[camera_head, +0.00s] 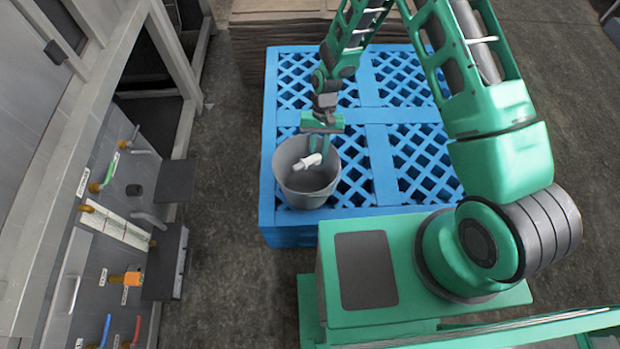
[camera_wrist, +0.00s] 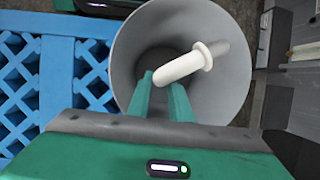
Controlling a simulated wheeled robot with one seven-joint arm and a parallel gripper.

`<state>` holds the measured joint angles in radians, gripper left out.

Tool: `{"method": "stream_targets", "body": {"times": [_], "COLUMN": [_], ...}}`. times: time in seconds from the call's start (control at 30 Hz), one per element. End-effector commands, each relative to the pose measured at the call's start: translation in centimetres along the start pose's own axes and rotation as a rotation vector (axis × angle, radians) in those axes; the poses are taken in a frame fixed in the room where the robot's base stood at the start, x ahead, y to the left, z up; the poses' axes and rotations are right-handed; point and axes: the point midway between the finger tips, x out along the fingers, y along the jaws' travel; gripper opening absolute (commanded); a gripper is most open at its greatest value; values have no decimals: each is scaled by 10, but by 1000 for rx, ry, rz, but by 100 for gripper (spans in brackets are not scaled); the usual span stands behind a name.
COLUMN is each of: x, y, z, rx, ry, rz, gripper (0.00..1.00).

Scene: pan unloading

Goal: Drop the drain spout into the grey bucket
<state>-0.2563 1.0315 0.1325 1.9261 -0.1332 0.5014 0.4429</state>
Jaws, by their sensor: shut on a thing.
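The drain spout (camera_head: 306,162) is a short white tube with a flange ring. In the wrist view the spout (camera_wrist: 184,66) lies across the tips of my green fingers, its rounded end toward the lower left. The grey bucket (camera_head: 300,194) is round and open, standing on the blue pallet. My gripper (camera_head: 319,152) points down over the bucket's mouth and is shut on the spout. In the wrist view my gripper (camera_wrist: 161,82) and the spout appear within the bucket's rim (camera_wrist: 124,50). How deep the spout hangs is hard to tell. The visible bucket floor is empty.
The blue lattice pallet (camera_head: 385,200) is bare right of the bucket. A grey panel (camera_head: 115,230) with coloured handles and black ledges stands at the left. Stacked brown boards (camera_head: 255,50) lie behind the pallet. Open floor (camera_head: 225,200) separates panel and pallet.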

Motion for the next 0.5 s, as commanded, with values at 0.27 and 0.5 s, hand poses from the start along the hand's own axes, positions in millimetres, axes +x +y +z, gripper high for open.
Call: {"method": "stream_targets", "body": {"times": [0.27,0.5], "x": [0,0], "y": [0,0], "z": [0,0], "rx": [-1,-1], "ry": [0,0], "rz": [0,0], "gripper": [41,41]}}
